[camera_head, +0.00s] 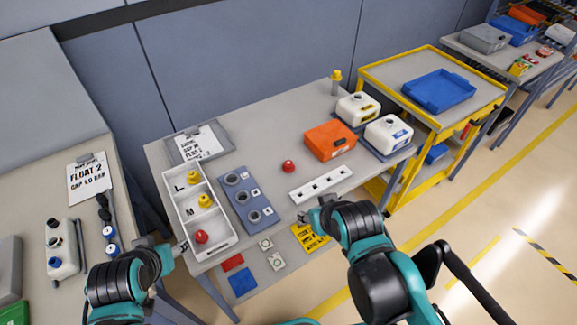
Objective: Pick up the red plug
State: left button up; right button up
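A red plug (288,166) sits alone on the grey table, right of the blue-grey block with round holes (245,200). Another red plug (201,236) is in the nearest compartment of the white tray (219,201). Two yellow plugs stand in the tray's other compartments, one (192,176) in the one marked L and one (205,200) in the one marked M. My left gripper (182,247) is at the tray's near left corner, close to the red plug in it. My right gripper (304,218) is at the table's front edge. Both sets of fingers are too small to read.
A white strip with holes (321,184) lies between my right gripper and the lone red plug. An orange box (330,141) and white canisters (389,131) stand at the right. A clipboard (200,143) lies behind the tray. The table's back middle is clear.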

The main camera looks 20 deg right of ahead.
aim_at(288, 167)
jog(key=i+l+u, duration=0.15)
jog(key=l+u, duration=0.2)
jog(key=l, duration=0.25)
jog(key=i+l+u, duration=0.1)
jog(key=l+u, duration=0.25)
jog(key=l, duration=0.25)
jog(key=l+u, duration=0.35)
jog(key=l, duration=0.25)
